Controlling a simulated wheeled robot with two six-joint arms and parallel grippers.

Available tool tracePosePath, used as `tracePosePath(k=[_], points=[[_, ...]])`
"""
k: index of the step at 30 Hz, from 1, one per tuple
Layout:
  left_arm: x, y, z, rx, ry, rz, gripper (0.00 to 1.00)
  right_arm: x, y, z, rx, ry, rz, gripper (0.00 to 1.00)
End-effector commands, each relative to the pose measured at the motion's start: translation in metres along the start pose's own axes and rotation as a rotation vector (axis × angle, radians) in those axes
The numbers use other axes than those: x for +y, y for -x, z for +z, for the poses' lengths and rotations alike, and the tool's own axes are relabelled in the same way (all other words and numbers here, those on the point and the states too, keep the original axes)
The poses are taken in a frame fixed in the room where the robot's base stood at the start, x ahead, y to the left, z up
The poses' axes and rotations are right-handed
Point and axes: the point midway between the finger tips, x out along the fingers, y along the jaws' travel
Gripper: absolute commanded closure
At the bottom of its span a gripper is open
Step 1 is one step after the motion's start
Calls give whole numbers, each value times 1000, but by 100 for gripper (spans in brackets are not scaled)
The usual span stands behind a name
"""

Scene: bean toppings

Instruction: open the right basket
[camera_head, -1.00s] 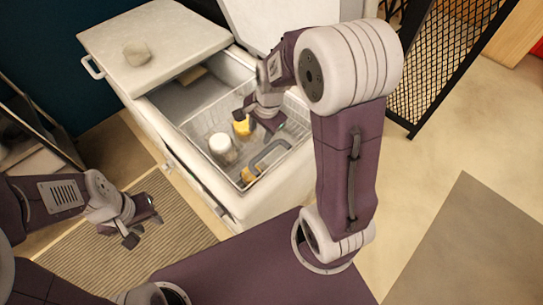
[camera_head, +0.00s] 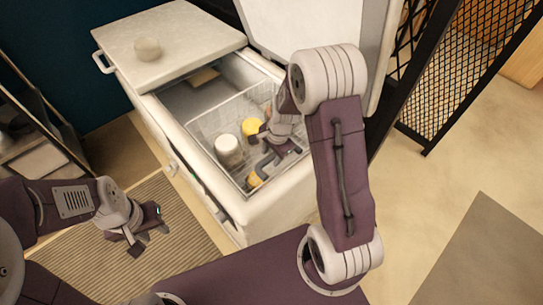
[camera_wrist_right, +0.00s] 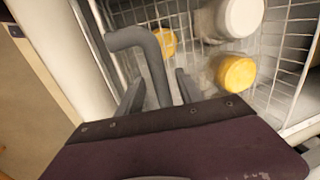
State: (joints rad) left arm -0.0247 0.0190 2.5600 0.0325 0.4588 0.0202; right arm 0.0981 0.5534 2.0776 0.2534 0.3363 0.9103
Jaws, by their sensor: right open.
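The right basket (camera_head: 235,106) is a white wire basket inside the open half of a white chest freezer. Its mesh also shows in the right wrist view (camera_wrist_right: 290,75). A dark grey bent handle (camera_wrist_right: 134,38) stands at the basket's side in the right wrist view. My right gripper (camera_head: 276,158) is down in the basket. In the right wrist view its open fingers (camera_wrist_right: 158,92) are on either side of the handle's lower part; I cannot tell whether they touch it. My left gripper (camera_head: 149,236) is open and empty above the striped mat, outside the freezer.
A white tub (camera_head: 228,151) and yellow-topped containers (camera_head: 251,127) stand in the basket. A closed lid (camera_head: 165,42) with a round stone-like object (camera_head: 147,49) covers the freezer's left half. The raised lid (camera_head: 305,30) is behind my right arm. A black mesh panel (camera_head: 470,60) stands right.

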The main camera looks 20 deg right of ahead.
Motion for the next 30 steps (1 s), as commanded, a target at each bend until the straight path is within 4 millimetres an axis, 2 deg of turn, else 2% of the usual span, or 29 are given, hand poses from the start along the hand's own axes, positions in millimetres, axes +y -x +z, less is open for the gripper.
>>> tracePosePath(k=[6,7,11,12,30], points=[[0,0,0,0,0,0,64,0,-1,0,0,0,0,57],[0,0,0,0,0,0,64,0,-1,0,0,0,0,60],[0,0,0,0,0,0,64,0,-1,0,0,0,0,96],[0,0,0,0,0,0,64,0,-1,0,0,0,0,100],[0,0,0,0,0,0,64,0,-1,0,0,0,0,100]])
